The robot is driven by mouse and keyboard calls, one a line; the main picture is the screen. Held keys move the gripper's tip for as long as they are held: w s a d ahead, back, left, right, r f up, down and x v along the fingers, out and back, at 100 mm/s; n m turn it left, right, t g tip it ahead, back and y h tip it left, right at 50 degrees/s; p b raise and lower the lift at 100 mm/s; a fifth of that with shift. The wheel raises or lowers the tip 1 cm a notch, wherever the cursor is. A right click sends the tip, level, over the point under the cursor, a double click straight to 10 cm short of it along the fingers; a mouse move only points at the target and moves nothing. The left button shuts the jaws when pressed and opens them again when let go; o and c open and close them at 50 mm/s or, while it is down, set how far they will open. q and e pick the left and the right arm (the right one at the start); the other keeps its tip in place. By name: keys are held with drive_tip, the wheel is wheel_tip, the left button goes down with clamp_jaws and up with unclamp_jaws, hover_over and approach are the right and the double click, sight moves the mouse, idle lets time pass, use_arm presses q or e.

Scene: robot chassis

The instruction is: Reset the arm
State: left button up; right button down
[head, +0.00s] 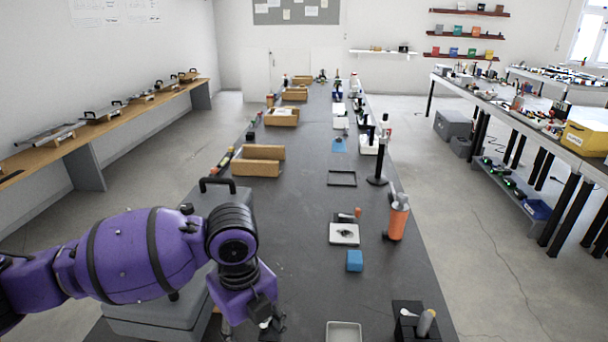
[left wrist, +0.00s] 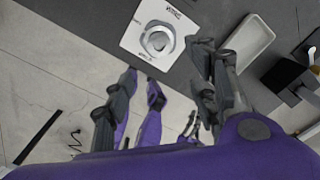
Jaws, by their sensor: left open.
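My left arm (head: 140,255) is purple with black bands and enters from the left in the head view. Its left gripper (head: 268,322) hangs at the bottom, over the near left part of the dark bench (head: 310,250). In the left wrist view the left gripper (left wrist: 165,75) has its dark fingers spread apart, with nothing visible between them. A white plate with a round metal part (left wrist: 157,40) lies beyond the fingers. My right gripper is not in view.
A grey case with a black handle (head: 150,318) stands beside my left arm. A white tray (head: 343,327), a blue cube (head: 354,261), a white scale-like plate (head: 344,240), an orange cup (head: 397,222) and a black holder (head: 408,309) stand on the bench. Wooden boxes (head: 257,168) stand farther back.

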use_arm(q)
drive_tip(key=s+d+f+n+t+h, duration=0.2)
drive_tip(key=s+d+f+n+h, duration=0.3)
drive_tip(key=s+f+n, duration=0.65)
drive_tip(key=s+a+f+n+y, duration=0.3)
drive_tip(key=s+a+n, duration=0.5)
drive_tip(key=s, duration=0.1)
drive_tip(key=s+a+f+n+y, duration=0.3)
drive_tip(key=s+a+n, duration=0.5)
drive_tip(key=a, duration=0.1)
drive_tip(key=w+d+f+t+h, duration=0.1)
drive_tip(key=w+d+f+t, duration=0.3)
drive_tip(key=f, duration=0.7)
drive_tip(key=shift+w+d+f+m+t, duration=0.3)
drive_tip(key=shift+w+t, duration=0.8)
drive_tip(key=shift+w, duration=1)
drive_tip(key=shift+a, duration=0.1)
